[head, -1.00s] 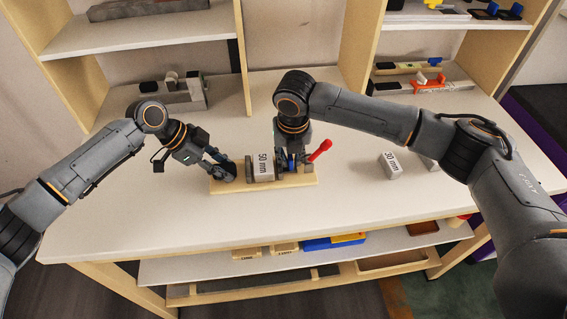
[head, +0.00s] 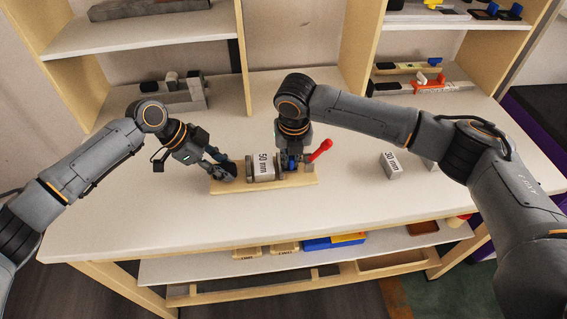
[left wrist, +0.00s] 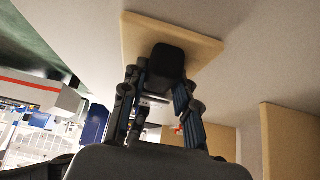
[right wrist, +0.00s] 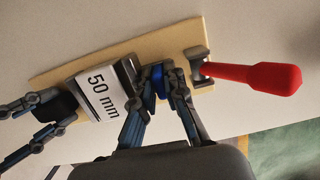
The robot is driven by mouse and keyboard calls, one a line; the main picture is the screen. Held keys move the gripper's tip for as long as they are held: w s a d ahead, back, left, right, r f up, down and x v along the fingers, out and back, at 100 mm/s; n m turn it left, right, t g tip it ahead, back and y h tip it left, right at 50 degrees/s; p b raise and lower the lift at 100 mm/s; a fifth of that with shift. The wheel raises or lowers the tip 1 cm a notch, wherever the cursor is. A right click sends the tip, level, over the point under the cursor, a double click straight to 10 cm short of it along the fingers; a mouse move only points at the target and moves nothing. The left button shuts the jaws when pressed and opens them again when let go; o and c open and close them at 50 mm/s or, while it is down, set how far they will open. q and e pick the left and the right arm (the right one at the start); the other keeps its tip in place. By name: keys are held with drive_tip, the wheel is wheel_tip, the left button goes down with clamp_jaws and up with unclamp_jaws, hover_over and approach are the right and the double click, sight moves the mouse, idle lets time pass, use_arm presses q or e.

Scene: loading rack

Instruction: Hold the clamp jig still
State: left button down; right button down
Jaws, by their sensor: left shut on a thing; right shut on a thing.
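The clamp jig has a light wooden base (head: 262,185) lying flat on the table. A grey-and-white "50 mm" block (head: 264,167) sits in its middle; its label also faces the right wrist view (right wrist: 102,92). My left gripper (head: 228,170) is shut on the black end piece (left wrist: 166,62) at the jig's left end. My right gripper (head: 293,164) is shut on the blue part (right wrist: 158,82) just right of the block, largely hidden between the fingers. The red clamp handle (right wrist: 255,75) sticks out to the right, clear of the fingers.
A "30 mm" block (head: 390,165) stands on the table to the right, with another grey block partly behind my right arm. Shelves behind hold fixtures, including a grey one (head: 185,95) and one with a red clamp (head: 428,84). The table front is clear.

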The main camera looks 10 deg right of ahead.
drive_tip(key=shift+s+f, duration=0.2)
drive_tip(key=shift+f, duration=0.3)
drive_tip(key=shift+a, duration=0.65)
drive_tip(key=c, duration=1.6)
unclamp_jaws()
drive_tip(key=shift+o, duration=0.2)
drive_tip(key=shift+a, duration=0.1)
drive_tip(key=shift+w+r, duration=0.15)
drive_tip(key=shift+r, duration=2.55)
